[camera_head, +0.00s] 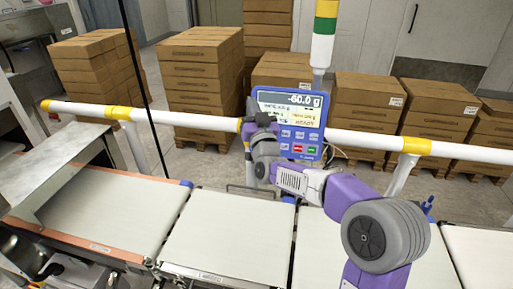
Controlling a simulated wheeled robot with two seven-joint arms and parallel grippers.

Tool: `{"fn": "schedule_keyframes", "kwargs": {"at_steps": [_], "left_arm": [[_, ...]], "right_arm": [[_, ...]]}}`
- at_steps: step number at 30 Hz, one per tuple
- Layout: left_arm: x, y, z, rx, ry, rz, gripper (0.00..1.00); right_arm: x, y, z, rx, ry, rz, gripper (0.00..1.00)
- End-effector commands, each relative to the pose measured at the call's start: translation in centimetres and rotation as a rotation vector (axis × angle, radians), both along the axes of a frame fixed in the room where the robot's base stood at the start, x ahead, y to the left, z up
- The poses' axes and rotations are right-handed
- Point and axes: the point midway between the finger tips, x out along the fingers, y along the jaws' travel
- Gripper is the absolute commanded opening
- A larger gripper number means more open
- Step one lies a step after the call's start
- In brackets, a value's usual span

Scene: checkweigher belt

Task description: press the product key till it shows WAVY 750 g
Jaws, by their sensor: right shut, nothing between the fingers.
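The blue control panel (288,124) of the checkweigher stands on a post behind the belt. Its screen (290,105) reads -60.0 g at the top. The smaller lines below, partly on yellow, are too small to read, so I cannot tell which product shows. Under the screen are several pale keys (285,134), a red key (298,148) and a green key (311,150). My right gripper (252,106) is shut and empty at the panel's left edge, and hides part of that side. I cannot tell whether it touches the panel. My left gripper is not in view.
White belts (226,235) run across the front and are bare. A white rail with yellow bands (180,116) passes behind them at panel height. A signal post (323,35) rises above the panel. Stacked cartons (205,80) stand behind the rail.

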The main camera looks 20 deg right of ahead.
Motion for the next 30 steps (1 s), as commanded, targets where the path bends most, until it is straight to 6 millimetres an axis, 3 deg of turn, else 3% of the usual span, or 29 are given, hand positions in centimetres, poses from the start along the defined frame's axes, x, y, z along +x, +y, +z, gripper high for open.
{"fn": "schedule_keyframes", "kwargs": {"at_steps": [1,3,9,12,18,30], "left_arm": [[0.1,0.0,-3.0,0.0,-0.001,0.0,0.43],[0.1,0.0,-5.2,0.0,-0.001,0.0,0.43],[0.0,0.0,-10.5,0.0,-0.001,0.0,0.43],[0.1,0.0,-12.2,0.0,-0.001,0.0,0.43],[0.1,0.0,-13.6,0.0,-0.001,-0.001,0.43],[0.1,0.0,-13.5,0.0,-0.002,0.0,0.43]], "right_arm": [[0.0,0.0,-3.1,0.0,0.002,0.0,0.0],[0.0,0.0,-5.2,0.0,0.002,0.0,0.0],[0.0,0.0,-10.5,0.0,0.002,0.0,0.0],[0.0,0.0,-12.3,0.0,0.002,0.0,0.0],[0.0,0.0,-13.7,0.0,0.002,0.0,0.0],[0.1,0.0,-13.6,0.0,0.002,0.0,0.0]]}}
